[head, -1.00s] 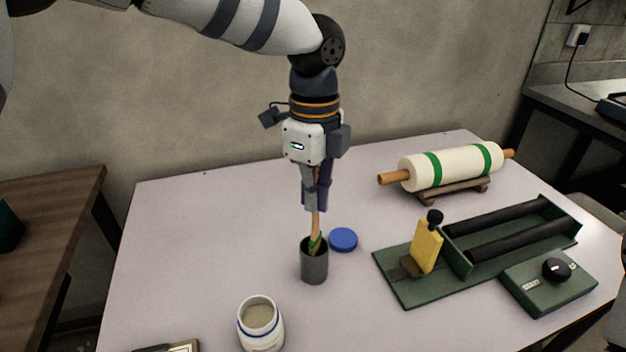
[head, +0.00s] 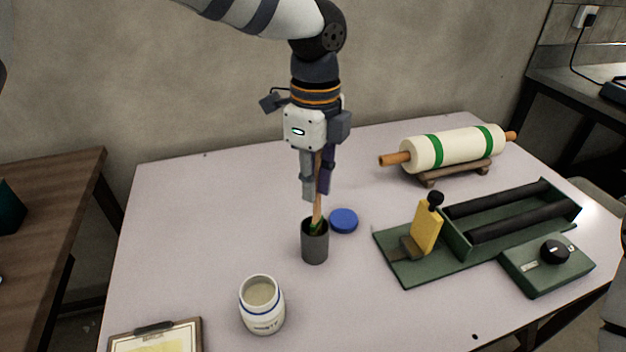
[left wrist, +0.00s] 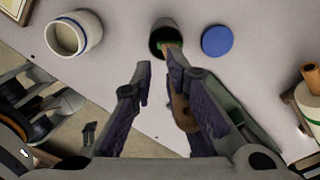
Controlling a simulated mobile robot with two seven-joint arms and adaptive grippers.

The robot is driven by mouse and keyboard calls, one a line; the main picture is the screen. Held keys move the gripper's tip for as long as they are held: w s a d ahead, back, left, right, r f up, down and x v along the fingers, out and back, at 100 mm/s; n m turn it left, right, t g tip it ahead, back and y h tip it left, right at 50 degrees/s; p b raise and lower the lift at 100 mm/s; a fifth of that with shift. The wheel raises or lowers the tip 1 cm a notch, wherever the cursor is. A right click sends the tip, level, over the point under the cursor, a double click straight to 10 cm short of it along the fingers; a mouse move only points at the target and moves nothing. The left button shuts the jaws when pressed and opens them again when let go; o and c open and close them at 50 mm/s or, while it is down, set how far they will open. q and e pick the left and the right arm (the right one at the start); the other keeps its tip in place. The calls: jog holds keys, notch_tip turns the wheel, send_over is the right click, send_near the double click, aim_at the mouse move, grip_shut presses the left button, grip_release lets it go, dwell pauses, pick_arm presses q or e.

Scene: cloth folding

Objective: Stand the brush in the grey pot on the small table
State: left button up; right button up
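The brush has a tan wooden handle (head: 318,200) and green near its lower end. It stands in the grey pot (head: 315,247), its lower end inside and hidden, its handle rising between my fingers. My left gripper (head: 316,196) is above the pot, pointing down, with its fingers apart. In the left wrist view the left gripper (left wrist: 159,66) is open, and the handle (left wrist: 182,112) lies close along the right-hand finger; I cannot tell whether they touch. The pot also shows there (left wrist: 157,33). My right gripper is not in view.
The pot stands on the pale table (head: 220,215). A blue lid (head: 343,220) is close behind it, a white jar (head: 262,306) in front-left. A clipboard (head: 155,337) lies front-left. A green roller device (head: 470,240) and a rolling pin (head: 455,150) occupy the right. The left-back surface is clear.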

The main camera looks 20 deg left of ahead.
pick_arm(q)
jog(key=shift+w, duration=0.15)
notch_tip(320, 180, up, 12)
dwell(0.4)
dwell(0.7)
